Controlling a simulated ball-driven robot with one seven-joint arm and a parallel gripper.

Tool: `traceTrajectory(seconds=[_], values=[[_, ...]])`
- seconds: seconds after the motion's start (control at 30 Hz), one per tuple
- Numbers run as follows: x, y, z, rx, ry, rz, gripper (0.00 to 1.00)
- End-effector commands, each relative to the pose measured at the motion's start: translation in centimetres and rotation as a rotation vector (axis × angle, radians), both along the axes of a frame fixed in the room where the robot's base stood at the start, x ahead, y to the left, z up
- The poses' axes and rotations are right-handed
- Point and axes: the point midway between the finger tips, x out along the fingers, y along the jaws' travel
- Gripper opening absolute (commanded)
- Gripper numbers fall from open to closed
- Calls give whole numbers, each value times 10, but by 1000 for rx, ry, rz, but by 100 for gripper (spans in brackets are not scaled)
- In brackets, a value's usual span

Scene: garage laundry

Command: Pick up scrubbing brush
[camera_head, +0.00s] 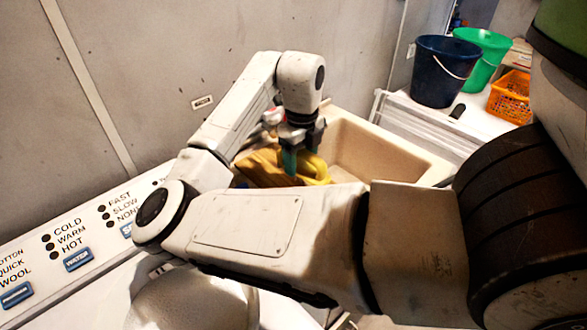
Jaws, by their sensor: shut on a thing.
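My gripper (303,149) points down over the left part of a beige sink (385,150). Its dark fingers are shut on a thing. A narrow teal piece (289,161) shows at the fingertips; it may be part of the scrubbing brush, but it is too small to tell. A yellow thing (314,170), like a cloth or rubber gloves, lies at the sink right beside and behind the fingers. I cannot tell whether it touches them. My forearm hides the sink's front and much of what lies in it.
A washing machine panel (105,225) with buttons is at the left. A dark blue bucket (440,72), a green bucket (489,52) and an orange basket (508,100) stand on a white surface at the right. A grey wall (200,60) rises behind the sink.

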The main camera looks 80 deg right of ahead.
Motion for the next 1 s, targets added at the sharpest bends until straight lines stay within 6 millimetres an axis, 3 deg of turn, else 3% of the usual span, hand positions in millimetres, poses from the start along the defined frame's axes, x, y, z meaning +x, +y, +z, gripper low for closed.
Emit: traceTrajectory(seconds=[0.13, 0.3, 0.5, 0.7, 1.0], values=[[-26, 14, 33, -3, -4, -7, 29], [-61, 35, 50, -2, -5, -7, 29], [-87, 50, 64, -1, -3, -4, 29], [-98, 57, 69, 0, -1, -1, 29], [-100, 58, 70, 0, 0, 0, 29]])
